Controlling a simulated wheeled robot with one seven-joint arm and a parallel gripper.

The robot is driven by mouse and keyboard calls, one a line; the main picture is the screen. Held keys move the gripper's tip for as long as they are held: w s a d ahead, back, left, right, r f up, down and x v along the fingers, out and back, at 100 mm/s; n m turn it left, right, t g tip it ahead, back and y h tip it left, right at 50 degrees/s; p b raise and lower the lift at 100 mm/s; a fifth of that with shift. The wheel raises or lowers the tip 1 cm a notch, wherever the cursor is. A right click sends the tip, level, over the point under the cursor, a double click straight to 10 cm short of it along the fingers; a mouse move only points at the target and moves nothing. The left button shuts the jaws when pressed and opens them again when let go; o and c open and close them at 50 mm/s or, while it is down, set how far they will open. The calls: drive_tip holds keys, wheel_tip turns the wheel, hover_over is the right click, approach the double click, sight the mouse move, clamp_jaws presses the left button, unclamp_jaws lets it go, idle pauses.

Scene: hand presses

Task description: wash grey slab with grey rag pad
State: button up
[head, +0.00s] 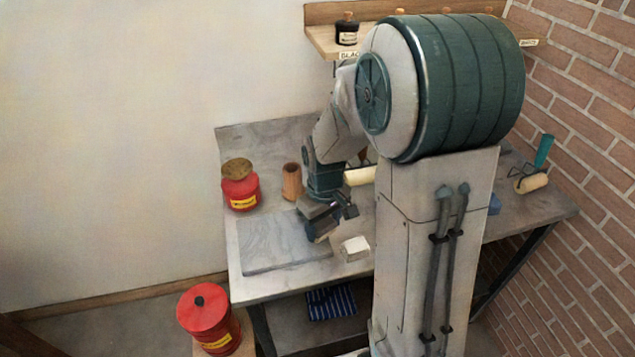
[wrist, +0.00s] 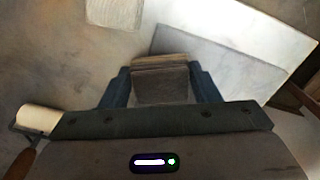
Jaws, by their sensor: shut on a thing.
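The grey slab (head: 272,247) lies flat on the left front of the table, with faint streaks on it. It also shows in the wrist view (wrist: 228,68), right of the jaws. My gripper (head: 325,229) points down at the slab's right side. In the wrist view its blue jaws (wrist: 162,88) are shut on the grey rag pad (wrist: 160,78), a folded, brownish-grey layered block. The pad overlaps the slab's edge in that view. I cannot tell whether it touches the slab. The head view barely shows the pad.
A white block (head: 354,248) sits close right of the slab. A red can (head: 240,193) with a brown top and a brown cup (head: 292,181) stand behind it. A cream roller (head: 359,176) lies behind my gripper. A larger red can (head: 203,312) stands below the table's left front.

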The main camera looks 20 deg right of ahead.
drive_tip(key=shift+r+p, duration=1.75)
drive_tip(key=shift+r, duration=0.9)
drive_tip(key=shift+f, duration=0.15)
